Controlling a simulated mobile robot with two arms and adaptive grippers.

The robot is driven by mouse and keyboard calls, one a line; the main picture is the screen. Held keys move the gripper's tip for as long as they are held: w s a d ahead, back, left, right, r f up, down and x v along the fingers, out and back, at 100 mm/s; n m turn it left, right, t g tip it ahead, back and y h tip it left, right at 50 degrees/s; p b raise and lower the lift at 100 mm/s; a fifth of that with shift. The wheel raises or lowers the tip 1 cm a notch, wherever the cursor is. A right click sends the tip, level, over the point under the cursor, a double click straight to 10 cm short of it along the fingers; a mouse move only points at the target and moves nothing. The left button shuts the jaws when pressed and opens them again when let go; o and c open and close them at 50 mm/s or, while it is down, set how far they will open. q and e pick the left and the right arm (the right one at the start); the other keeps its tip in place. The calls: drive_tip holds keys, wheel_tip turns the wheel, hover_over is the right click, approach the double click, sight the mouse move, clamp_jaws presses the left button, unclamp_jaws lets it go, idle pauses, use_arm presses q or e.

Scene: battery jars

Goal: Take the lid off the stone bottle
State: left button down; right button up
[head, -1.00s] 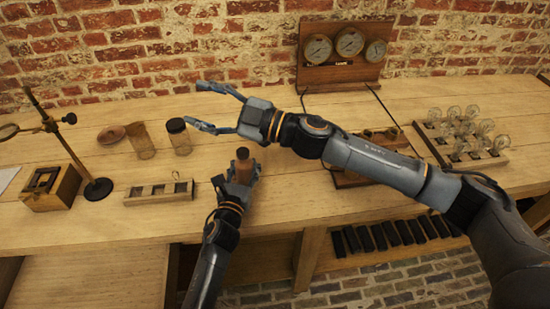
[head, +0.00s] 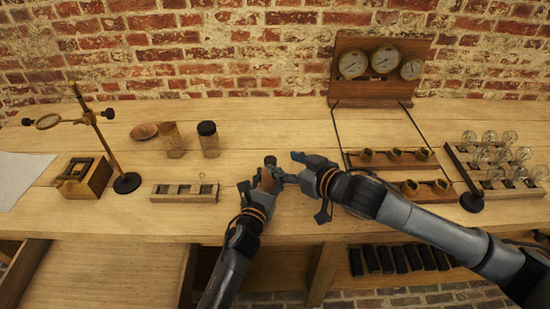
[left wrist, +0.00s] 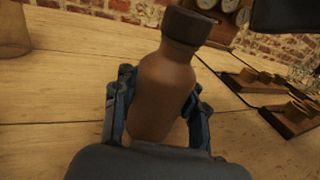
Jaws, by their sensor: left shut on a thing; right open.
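The stone bottle (head: 267,181) is brown and stands near the table's front edge. It also shows in the left wrist view (left wrist: 160,90), leaning slightly in the picture. Its dark brown lid (left wrist: 199,24) sits on the neck, and the lid shows small in the head view (head: 270,160). My left gripper (head: 260,188) is shut on the bottle's body, a finger on each side. My right gripper (head: 287,167) is open just right of the bottle's top, with its fingertips close to the lid. I cannot tell whether they touch it.
A wooden slotted holder (head: 184,192) lies left of my left gripper. Wooden racks (head: 392,158) and a bulb tray (head: 491,167) stand right. The back middle is clear.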

sight(274, 157)
drive_tip(key=x, duration=0.6)
drive_tip(key=shift+w+a+f, duration=0.1)
drive_tip(key=shift+w+a, duration=0.1)
drive_tip(key=shift+a, duration=0.05)
drive_tip(key=shift+w+d, duration=0.1)
clamp_jaws()
drive_tip(key=shift+w+d, duration=0.1)
drive_tip(key=shift+d, duration=0.05)
use_arm(q)
drive_tip(key=shift+a, duration=0.1)
use_arm(e)
drive_tip(key=shift+w+d, duration=0.1)
use_arm(q)
drive_tip(key=shift+f, duration=0.1)
